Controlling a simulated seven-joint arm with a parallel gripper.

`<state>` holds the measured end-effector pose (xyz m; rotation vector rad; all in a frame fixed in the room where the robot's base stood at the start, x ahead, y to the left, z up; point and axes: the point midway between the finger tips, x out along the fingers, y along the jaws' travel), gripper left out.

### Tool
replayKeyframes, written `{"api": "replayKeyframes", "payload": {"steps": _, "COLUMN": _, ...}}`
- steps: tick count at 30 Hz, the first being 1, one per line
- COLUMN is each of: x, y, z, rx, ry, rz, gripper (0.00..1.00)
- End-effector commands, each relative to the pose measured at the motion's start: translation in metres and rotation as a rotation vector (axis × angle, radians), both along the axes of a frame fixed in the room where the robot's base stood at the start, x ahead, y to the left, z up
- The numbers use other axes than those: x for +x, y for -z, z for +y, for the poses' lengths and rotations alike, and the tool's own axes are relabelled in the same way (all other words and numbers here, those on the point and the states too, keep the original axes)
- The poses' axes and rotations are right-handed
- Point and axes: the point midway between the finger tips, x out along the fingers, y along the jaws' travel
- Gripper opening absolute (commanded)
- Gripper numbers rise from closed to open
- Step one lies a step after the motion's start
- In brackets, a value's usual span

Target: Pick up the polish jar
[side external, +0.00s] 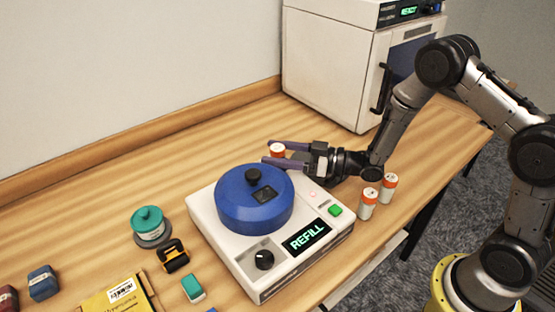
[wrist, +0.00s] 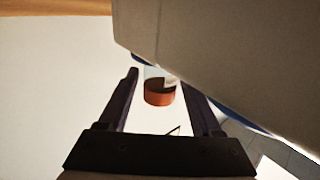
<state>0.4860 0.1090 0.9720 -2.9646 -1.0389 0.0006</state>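In the wrist view the orange-and-white jar (wrist: 160,95) sits between the two open fingers (wrist: 158,75), with gaps at both sides. A teal-lidded jar (side external: 148,222) stands at left on a dark round base.
The white machine (side external: 335,232) with a blue drum (side external: 255,207) and a REFILL display is close in front of my gripper. A white cabinet (side external: 325,75) stands at the back. Small items, including a yellow box (side external: 118,298), lie front left. The back left table is clear.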

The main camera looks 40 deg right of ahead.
Motion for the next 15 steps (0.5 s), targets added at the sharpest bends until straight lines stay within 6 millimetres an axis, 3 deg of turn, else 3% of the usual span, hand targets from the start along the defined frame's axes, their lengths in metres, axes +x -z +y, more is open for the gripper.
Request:
{"api": "replayKeyframes", "payload": {"steps": 1, "x": -0.0002, "y": -0.0001, "z": -0.0001, "rx": 0.0, "ry": 0.0, "rz": 0.0, "gripper": 0.55}}
{"api": "replayKeyframes", "payload": {"steps": 10, "x": -0.0002, "y": -0.0002, "z": -0.0002, "rx": 0.0, "ry": 0.0, "rz": 0.0, "gripper": 0.01}}
{"api": "replayKeyframes", "payload": {"steps": 15, "x": -0.0001, "y": -0.0006, "z": -0.0002, "rx": 0.0, "ry": 0.0, "rz": -0.001, "gripper": 0.0}}
